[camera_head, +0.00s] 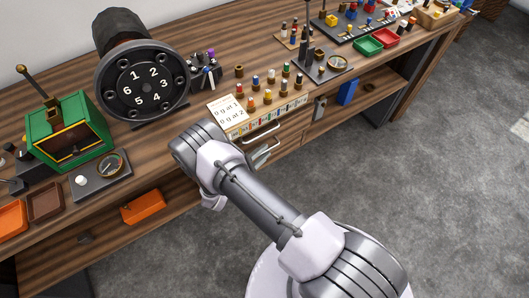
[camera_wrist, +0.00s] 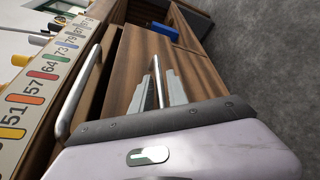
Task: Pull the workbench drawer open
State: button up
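The workbench (camera_head: 210,75) has stacked drawers under its top. The upper drawer has a silver bar handle (camera_head: 262,132), also large at the left in the wrist view (camera_wrist: 78,95). A lower wooden drawer front (camera_wrist: 127,75) has its own silver bar handle (camera_wrist: 158,82). My gripper (camera_head: 262,153) is at this lower handle. In the wrist view its two grey fingers (camera_wrist: 160,88) stand close on both sides of the bar and appear closed on it. The contact itself is small and partly hidden. I cannot tell clearly whether the lower drawer stands out from the bench.
A numbered label strip with coloured pegs (camera_head: 268,112) runs along the bench edge above the drawers. A blue box (camera_head: 348,92) sits on the shelf to the right, and an orange bin (camera_head: 142,207) is at the lower left. The grey floor (camera_head: 440,170) in front is clear.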

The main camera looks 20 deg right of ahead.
jog(key=shift+w+d+f, duration=0.1)
jog(key=shift+w+d, duration=0.2)
jog(key=shift+d, duration=0.1)
jog(key=shift+c, duration=0.4)
grip_shut()
dwell(0.8)
